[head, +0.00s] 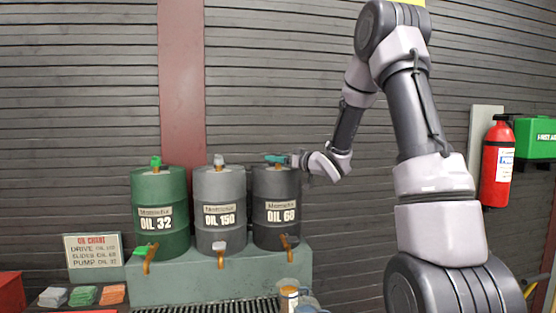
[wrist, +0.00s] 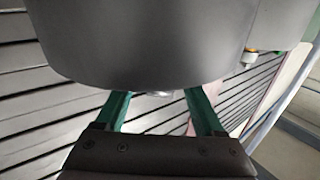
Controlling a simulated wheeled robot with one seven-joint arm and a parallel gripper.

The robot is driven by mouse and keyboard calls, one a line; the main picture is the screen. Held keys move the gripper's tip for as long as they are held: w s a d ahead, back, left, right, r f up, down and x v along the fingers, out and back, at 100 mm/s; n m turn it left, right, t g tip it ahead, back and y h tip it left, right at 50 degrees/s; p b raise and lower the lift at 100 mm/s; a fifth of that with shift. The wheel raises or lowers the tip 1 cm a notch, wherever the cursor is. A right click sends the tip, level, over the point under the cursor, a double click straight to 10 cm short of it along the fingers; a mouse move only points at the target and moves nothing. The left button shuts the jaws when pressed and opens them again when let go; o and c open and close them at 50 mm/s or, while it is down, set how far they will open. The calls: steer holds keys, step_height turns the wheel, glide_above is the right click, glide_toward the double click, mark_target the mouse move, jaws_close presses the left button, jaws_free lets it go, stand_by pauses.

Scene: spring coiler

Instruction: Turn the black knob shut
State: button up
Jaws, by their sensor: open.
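The dark drum marked OIL 68 (head: 281,190) stands at the right of a row of three. It has a brass tap with a dark handle (head: 284,241) low on its front. My gripper (head: 274,159), with teal fingers, is level at the drum's top, reaching in from the right. It covers the top fitting there, so I cannot make out a black knob in the head view. In the wrist view a large dark grey drum (wrist: 150,45) fills the top. My open fingers (wrist: 160,98) point at its rim, with a small shiny piece (wrist: 160,93) between them.
The green OIL 32 drum (head: 160,195) and grey OIL 150 drum (head: 220,190) stand to the left on the same green plinth (head: 210,290), each with a knob on top. A fire extinguisher (head: 497,165) and green first aid box (head: 535,138) hang at right.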

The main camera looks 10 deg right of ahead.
jaws_close()
